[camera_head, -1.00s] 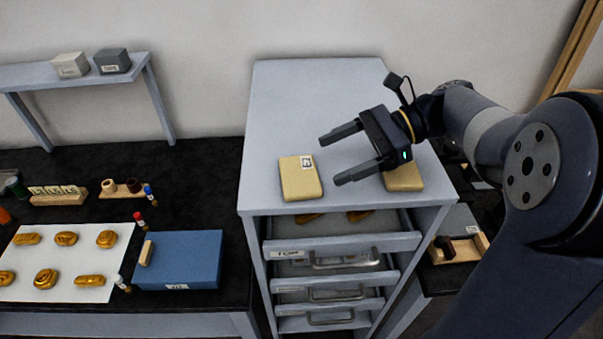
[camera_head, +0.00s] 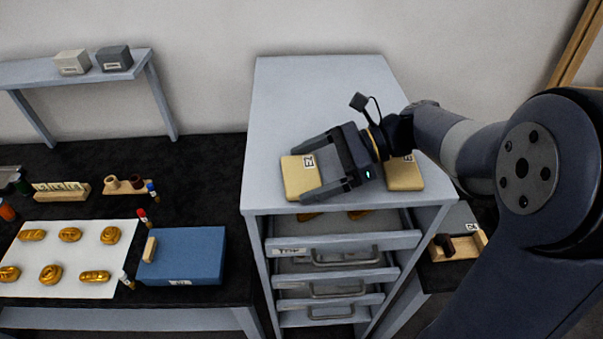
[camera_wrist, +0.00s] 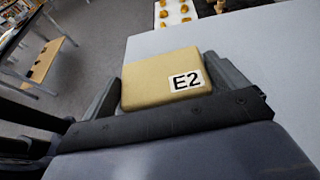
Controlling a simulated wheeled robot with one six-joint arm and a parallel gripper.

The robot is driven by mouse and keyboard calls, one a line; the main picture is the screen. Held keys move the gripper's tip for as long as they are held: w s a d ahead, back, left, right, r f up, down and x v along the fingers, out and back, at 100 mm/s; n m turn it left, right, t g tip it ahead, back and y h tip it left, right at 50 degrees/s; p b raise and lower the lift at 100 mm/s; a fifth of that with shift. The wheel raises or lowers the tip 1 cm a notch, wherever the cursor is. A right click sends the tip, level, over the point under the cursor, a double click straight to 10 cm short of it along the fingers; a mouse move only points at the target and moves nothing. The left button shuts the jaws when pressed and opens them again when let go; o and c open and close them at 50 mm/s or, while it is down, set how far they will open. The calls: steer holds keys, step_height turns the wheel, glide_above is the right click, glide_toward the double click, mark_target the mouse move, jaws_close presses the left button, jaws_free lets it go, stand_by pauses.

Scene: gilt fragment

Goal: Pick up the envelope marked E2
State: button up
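The envelope marked E2 is a thick tan packet with a white label, lying on the cabinet top (camera_head: 310,90) near its front left; the envelope shows in the head view (camera_head: 296,180) and in the wrist view (camera_wrist: 155,80), where its label reads E2. My gripper (camera_head: 303,170) is open. In the wrist view its fingers (camera_wrist: 165,82) lie on either side of the envelope, with a narrow gap at the right; contact at the left is unclear. The gripper hides part of the envelope in the head view.
A second tan envelope (camera_head: 405,174) lies on the cabinet top to the right, partly hidden by my arm. The top drawer (camera_head: 340,245) stands partly open below. A blue box (camera_head: 185,258) and a white sheet (camera_head: 70,270) with golden pieces lie on the black table at left.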

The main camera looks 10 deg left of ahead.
steer(key=c, duration=0.5)
